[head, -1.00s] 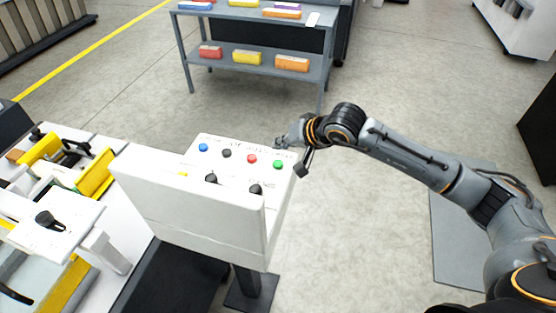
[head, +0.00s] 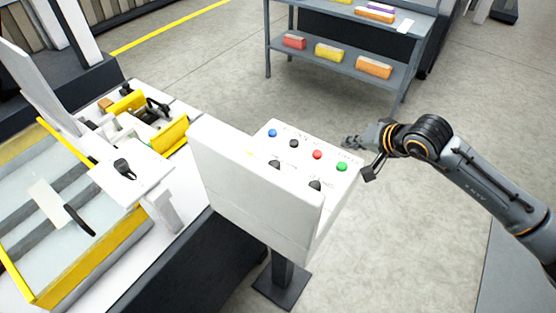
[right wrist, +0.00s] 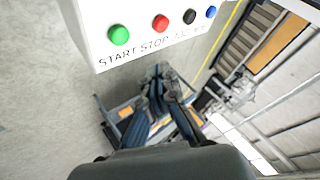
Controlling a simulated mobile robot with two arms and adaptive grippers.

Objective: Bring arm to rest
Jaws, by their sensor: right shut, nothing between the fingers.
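My right arm comes in from the right in the head view, with its gripper (head: 352,141) just beyond the far right edge of the white control panel (head: 262,160). The gripper is shut and empty. In the right wrist view its closed fingers (right wrist: 161,76) point past the panel's edge, below the START and STOP lettering. No contact with the green button (head: 342,167) or red button (head: 317,154) shows. My left gripper is not in view.
A grey shelf (head: 340,50) with coloured boxes stands at the back. The folder gluer (head: 130,240), with yellow parts, fills the left. The panel stands on a dark post (head: 283,270). Open concrete floor (head: 400,255) lies to the right of the panel.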

